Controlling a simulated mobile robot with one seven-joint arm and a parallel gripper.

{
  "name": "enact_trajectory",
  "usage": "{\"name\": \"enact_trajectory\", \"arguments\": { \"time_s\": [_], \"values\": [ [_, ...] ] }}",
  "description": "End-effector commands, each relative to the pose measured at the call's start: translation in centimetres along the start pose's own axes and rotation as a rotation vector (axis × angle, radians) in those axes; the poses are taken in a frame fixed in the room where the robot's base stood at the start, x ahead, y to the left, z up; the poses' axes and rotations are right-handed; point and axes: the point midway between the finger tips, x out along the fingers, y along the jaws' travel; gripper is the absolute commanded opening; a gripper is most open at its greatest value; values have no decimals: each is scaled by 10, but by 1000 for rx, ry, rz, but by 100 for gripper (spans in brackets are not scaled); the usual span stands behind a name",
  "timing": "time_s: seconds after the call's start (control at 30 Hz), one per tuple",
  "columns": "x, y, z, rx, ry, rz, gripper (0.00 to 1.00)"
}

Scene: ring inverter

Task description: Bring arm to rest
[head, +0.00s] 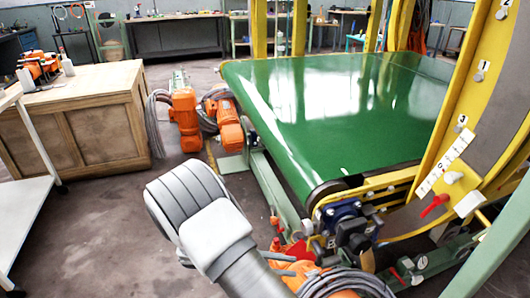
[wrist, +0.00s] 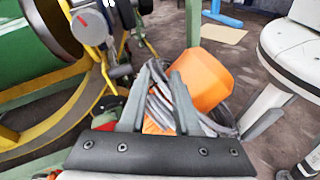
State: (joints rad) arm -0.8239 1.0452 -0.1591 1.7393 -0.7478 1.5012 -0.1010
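My gripper (wrist: 162,68) shows in the wrist view with its two grey fingers apart and nothing held between them. Behind the fingers are a bundle of grey cables (wrist: 215,125) and an orange motor housing (wrist: 203,80); I cannot tell how far off they are. In the head view my arm's pale grey links (head: 215,235) reach in from the bottom, left of the green belt machine. My gripper cannot be made out in the head view.
The machine has a wide green belt (head: 345,110), yellow frame and orange motors (head: 186,118) at its left side. A wooden cabinet (head: 95,130) stands at left, beside a white shelf (head: 22,210). Workbenches line the back wall.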

Motion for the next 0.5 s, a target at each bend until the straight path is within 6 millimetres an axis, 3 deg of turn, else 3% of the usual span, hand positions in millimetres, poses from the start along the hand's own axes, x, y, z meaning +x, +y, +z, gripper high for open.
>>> {"name": "enact_trajectory", "arguments": {
  "time_s": [0.03, 0.5],
  "values": [
    [2, 3, 14, 33, 44, -52, 31],
    [18, 5, 117, 338, 422, -436, 31]
  ]
}}
